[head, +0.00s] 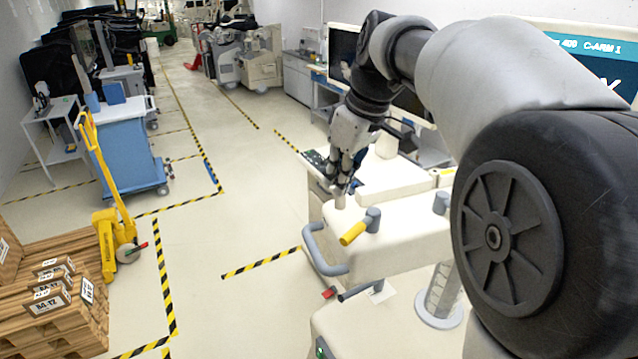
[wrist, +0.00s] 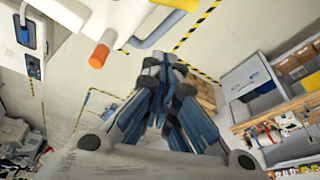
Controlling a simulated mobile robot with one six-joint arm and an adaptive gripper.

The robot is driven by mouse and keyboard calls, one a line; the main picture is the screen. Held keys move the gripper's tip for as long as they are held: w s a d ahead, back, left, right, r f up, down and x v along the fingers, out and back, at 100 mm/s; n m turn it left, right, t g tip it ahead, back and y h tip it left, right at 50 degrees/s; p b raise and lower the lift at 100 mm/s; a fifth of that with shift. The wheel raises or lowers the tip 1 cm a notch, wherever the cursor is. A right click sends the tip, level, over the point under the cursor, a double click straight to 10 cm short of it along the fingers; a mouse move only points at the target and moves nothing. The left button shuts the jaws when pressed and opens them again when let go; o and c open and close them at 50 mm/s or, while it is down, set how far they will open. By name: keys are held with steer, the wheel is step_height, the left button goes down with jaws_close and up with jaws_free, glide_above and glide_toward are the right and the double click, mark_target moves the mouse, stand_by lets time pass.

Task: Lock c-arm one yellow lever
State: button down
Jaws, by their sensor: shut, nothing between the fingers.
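The white C-arm cart (head: 400,225) stands right of centre in the head view. A yellow lever (head: 353,234) sticks out from a grey-blue pivot (head: 373,219) on its top edge, pointing down-left. My gripper (head: 343,188) points down, just above and left of this lever, apart from it as far as I can tell. The fingers are shut and empty. In the wrist view my closed fingers (wrist: 168,62) fill the middle. A yellow part (wrist: 182,4), probably the lever, is cut off at the top edge.
A grey-blue handle (head: 322,255) curves off the cart's left side. An orange-tipped bar (wrist: 99,56) shows in the wrist view. A second pivot (head: 441,203) is farther right. A yellow pallet jack (head: 108,225) and a blue cart (head: 122,150) stand left. The middle floor is clear.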

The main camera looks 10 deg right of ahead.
mark_target(361, 231)
steer(key=shift+s+a, duration=0.1)
steer(key=shift+s, duration=0.15)
steer(key=x, duration=1)
steer(key=s+d, duration=0.2)
steer(key=shift+s+d+r, duration=0.25)
steer(key=shift+s+r, duration=0.15)
steer(key=shift+s, duration=0.15)
